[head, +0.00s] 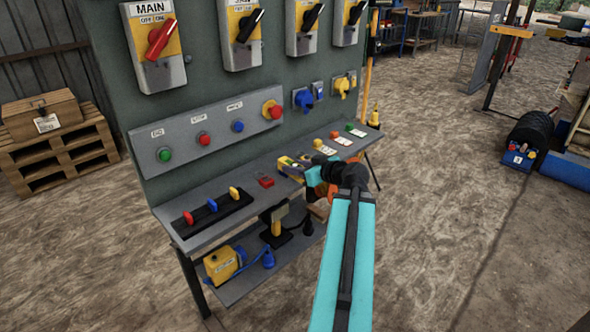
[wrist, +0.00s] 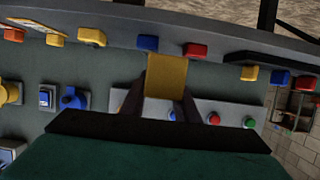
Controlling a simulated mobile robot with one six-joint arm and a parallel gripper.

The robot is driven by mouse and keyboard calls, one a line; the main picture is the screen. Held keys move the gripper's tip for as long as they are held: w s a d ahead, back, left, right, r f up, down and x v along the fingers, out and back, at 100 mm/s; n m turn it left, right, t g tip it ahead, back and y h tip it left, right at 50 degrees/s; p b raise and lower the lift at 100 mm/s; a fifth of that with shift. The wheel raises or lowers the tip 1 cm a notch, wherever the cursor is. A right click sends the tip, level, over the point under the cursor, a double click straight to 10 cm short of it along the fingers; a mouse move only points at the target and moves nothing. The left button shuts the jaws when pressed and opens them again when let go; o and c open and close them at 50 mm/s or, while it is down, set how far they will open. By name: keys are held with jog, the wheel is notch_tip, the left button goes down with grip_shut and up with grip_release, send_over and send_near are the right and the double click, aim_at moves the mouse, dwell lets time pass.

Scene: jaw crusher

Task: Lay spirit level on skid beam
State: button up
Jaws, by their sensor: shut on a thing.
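My gripper (head: 308,173) is over the panel's shelf, with my arm reaching in from the lower right. In the wrist view my gripper (wrist: 162,98) is shut on a yellow block-like thing (wrist: 167,72) that sticks out beyond the dark fingers. In the head view a yellow piece (head: 289,163) shows at the fingertips. Its shape fits the spirit level only loosely, and I cannot tell whether it touches the shelf. I cannot make out a skid beam for certain; a long blue low part (head: 568,172) shows at the right edge.
The grey shelf (head: 180,226) carries a red block (head: 266,182), tags and a rack of coloured handles (head: 213,208). Switches cover the upright panel (head: 205,100) behind. A lower shelf holds a yellow box (head: 221,263). Pallets (head: 65,150) stand left. Open ground (head: 430,215) lies to the right.

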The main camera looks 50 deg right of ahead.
jog(key=shift+s+a+f+b, duration=0.1)
jog(key=shift+s+a+b, duration=0.2)
jog(key=shift+b, duration=3.05)
jog(key=s+b, duration=0.1)
jog(key=b, duration=0.4)
jog(key=shift+a+b, duration=0.35)
jog(key=shift+a, duration=0.05)
jog(key=shift+s+a+r+b, duration=0.15)
jog(key=shift+a+r+b, duration=0.05)
jog(key=shift+b, duration=0.4)
jog(key=shift+s, duration=0.1)
